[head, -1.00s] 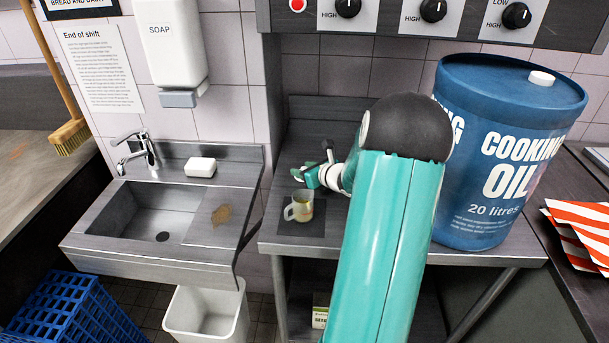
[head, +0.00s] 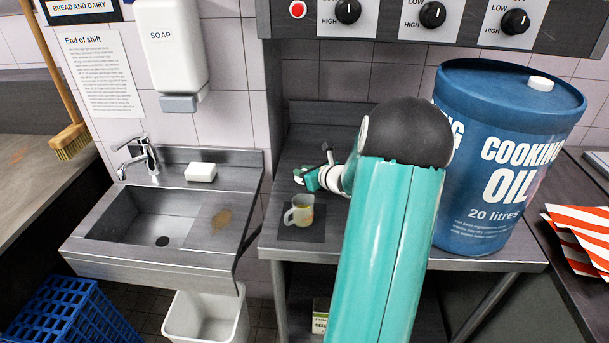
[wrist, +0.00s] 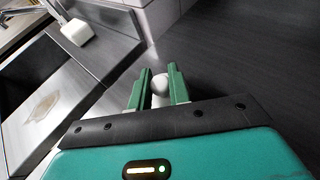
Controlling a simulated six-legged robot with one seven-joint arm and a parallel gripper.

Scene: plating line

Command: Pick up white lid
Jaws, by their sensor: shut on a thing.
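My gripper (head: 303,178) is over the steel counter, just behind the mug in the head view. In the wrist view its two green fingers (wrist: 159,86) are shut on a small rounded white thing (wrist: 160,84), which looks like the white lid. Only its rounded white part shows between the fingers; the rest is hidden. In the head view the held thing is too small to make out clearly. I cannot tell whether it is touching the counter.
A pale mug (head: 301,211) stands on a dark mat (head: 317,235). A large blue cooking oil drum (head: 500,150) with a white cap stands right of my arm. A sink (head: 150,222) with a white soap bar (head: 201,172) is left. The control panel (head: 390,22) overhangs the counter.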

